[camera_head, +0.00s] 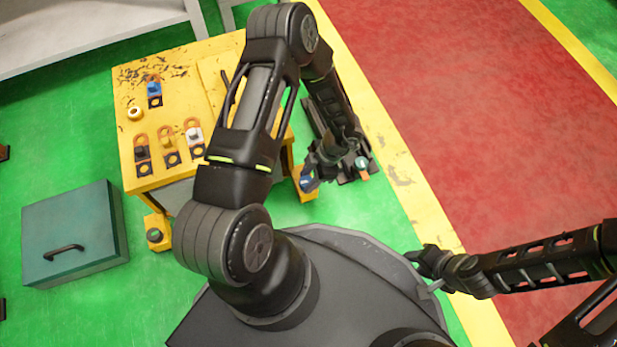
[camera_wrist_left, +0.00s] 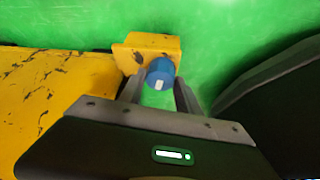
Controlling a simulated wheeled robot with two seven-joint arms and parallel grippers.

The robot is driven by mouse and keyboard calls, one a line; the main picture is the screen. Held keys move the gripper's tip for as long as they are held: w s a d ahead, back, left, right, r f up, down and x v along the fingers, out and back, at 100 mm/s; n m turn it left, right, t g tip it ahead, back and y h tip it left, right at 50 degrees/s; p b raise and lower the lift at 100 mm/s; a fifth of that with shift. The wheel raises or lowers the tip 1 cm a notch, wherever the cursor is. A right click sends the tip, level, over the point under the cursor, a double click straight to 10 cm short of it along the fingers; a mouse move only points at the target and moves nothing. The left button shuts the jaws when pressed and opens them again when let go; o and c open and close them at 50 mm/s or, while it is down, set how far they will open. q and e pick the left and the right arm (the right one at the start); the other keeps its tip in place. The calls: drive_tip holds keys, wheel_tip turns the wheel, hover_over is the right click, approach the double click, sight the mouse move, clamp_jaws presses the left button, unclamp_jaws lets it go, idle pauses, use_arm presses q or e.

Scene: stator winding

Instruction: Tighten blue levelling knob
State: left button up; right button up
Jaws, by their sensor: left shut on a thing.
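The blue levelling knob (camera_wrist_left: 160,73) sits at a yellow bracket (camera_wrist_left: 147,42) in the left wrist view. The knob also shows at the table's near right corner in the head view (camera_head: 307,184). My left gripper (camera_wrist_left: 160,88) is shut on the blue knob, one finger on each side of it. In the head view, my left gripper (camera_head: 313,176) reaches down to this corner, and its arm hides part of the table. My right gripper (camera_head: 424,270) is at the lower right, away from the table; its finger opening is too small to judge.
A teal case (camera_head: 85,220) lies on the green floor. The red floor (camera_head: 480,120) is clear.

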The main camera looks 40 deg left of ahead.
use_arm(q)
clamp_jaws()
